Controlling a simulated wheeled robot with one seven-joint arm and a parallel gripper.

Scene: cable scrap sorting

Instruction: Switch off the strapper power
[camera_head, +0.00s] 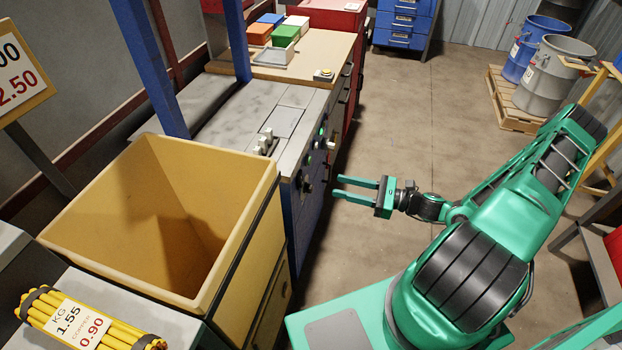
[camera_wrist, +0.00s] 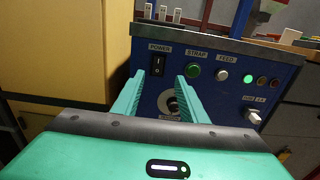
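The strapper (camera_head: 298,97) is a blue cabinet with a grey top; its control panel faces my gripper (camera_head: 337,187). In the wrist view the panel (camera_wrist: 208,106) carries a black rocker switch (camera_wrist: 158,66) under the label POWER. Which side of the rocker is pressed is too small to tell. My gripper, also in the wrist view (camera_wrist: 159,77), is open and empty. Its fingertips point at the panel, one either side of and just below the switch, apparently short of touching. A green lamp (camera_wrist: 247,78) on the panel looks lit; two lamps beside it look dim.
A green STRAP button (camera_wrist: 192,71) and a white FEED button (camera_wrist: 221,75) sit right of the switch. A dark round fitting (camera_wrist: 174,105) shows between the fingers; a pale knob (camera_wrist: 253,117) is lower right. A yellow bin (camera_head: 265,215) stands beside the strapper. The floor is clear behind my gripper.

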